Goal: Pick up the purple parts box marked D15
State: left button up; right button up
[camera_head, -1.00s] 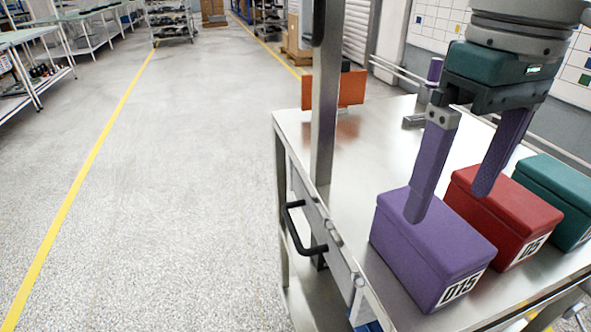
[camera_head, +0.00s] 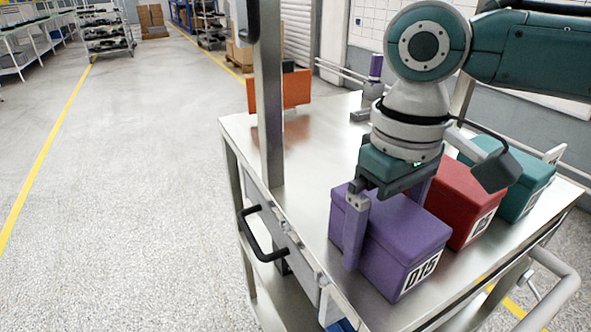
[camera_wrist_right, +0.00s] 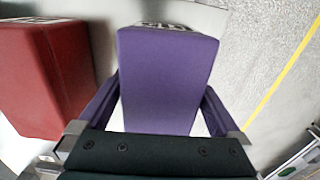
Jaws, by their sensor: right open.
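The purple parts box marked D15 (camera_head: 405,240) sits on the metal cart top, its label facing the front right. My right gripper (camera_head: 385,225) is open and lowered over the box, with one purple finger outside its left side and the other on the far side, partly hidden. In the right wrist view the box (camera_wrist_right: 167,75) lies between the two spread fingers (camera_wrist_right: 160,105), with a small pale gap beside it near the finger bases. Contact with the fingers cannot be made out. My left gripper is not in view.
A red box (camera_head: 466,200) stands close on the right of the purple box, with a teal box (camera_head: 525,188) beyond it. The cart top (camera_head: 315,165) is clear at the left. A cart post (camera_head: 268,110) and black handle (camera_head: 262,235) are at the left edge. An orange block (camera_head: 285,92) stands behind.

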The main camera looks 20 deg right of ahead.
jog(key=c, duration=1.5)
jog(key=shift+r, duration=0.1)
